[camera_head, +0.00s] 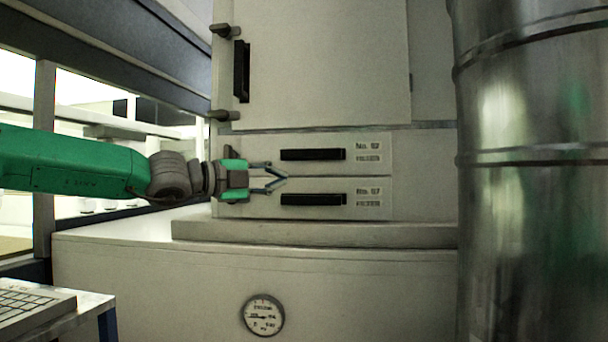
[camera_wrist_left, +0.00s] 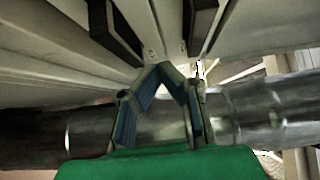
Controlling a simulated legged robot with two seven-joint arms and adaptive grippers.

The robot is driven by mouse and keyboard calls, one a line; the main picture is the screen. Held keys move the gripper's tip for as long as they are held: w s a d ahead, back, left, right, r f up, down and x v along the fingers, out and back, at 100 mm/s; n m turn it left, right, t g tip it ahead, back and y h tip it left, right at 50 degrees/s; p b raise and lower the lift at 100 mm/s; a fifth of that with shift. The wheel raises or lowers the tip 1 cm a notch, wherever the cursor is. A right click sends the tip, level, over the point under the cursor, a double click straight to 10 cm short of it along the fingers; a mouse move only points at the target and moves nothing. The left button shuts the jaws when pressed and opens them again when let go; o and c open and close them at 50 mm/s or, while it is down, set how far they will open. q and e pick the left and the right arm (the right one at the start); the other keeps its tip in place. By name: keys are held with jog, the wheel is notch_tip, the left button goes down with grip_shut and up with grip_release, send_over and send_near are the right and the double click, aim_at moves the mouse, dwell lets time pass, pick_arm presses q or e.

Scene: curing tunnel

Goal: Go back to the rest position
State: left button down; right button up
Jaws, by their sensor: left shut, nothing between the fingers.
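My left arm is green and comes in from the left in the head view. My left gripper (camera_head: 284,179) is shut and empty, with its fingertips in front of the two drawers, near the left ends of their handles. I cannot tell whether the fingertips touch the cabinet. In the left wrist view the gripper (camera_wrist_left: 167,68) shows its blue-padded fingers meeting near the middle. The upper drawer (camera_head: 236,143) and lower drawer (camera_head: 350,185) look closed. Their black handles (camera_head: 312,154) (camera_head: 313,199) are clear of the fingers. My right gripper is not in view.
A cabinet door (camera_head: 325,65) with a black handle is above the drawers. A large metal cylinder (camera_head: 530,200) stands at the right. A ledge (camera_head: 320,233) and a gauge (camera_head: 263,315) are below.

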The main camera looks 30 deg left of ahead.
pick_arm(q)
jog(key=s+a, duration=0.4)
jog(key=w+d+f+m+g+y, duration=0.1)
jog(key=d+f+m+g, duration=0.15)
jog(key=f, duration=0.45)
jog(key=d+f+m+g+y, duration=0.1)
jog(key=d+f+m, duration=0.25)
jog(key=f, duration=0.45)
jog(key=s+f+m+g+y+b, duration=0.1)
jog(key=s+f+m+g+y, duration=0.3)
jog(key=f, duration=0.6)
jog(key=s+d+f+m+h+b, duration=0.1)
jog(key=f+m, duration=0.4)
jog(key=f, duration=0.6)
jog(key=s+f+m+g+y+b, duration=0.1)
jog(key=s+f+m+g+y, duration=0.3)
jog(key=f, duration=0.6)
jog(key=s+d+f+m+g+b, duration=0.2)
jog(key=s+f+m+g+b, duration=0.1)
jog(key=s+f+m, duration=2.3)
jog(key=s+m, duration=0.3)
jog(key=shift+d+f+m, duration=0.15)
jog(key=shift+f+m, duration=0.05)
jog(key=shift+m, duration=0.1)
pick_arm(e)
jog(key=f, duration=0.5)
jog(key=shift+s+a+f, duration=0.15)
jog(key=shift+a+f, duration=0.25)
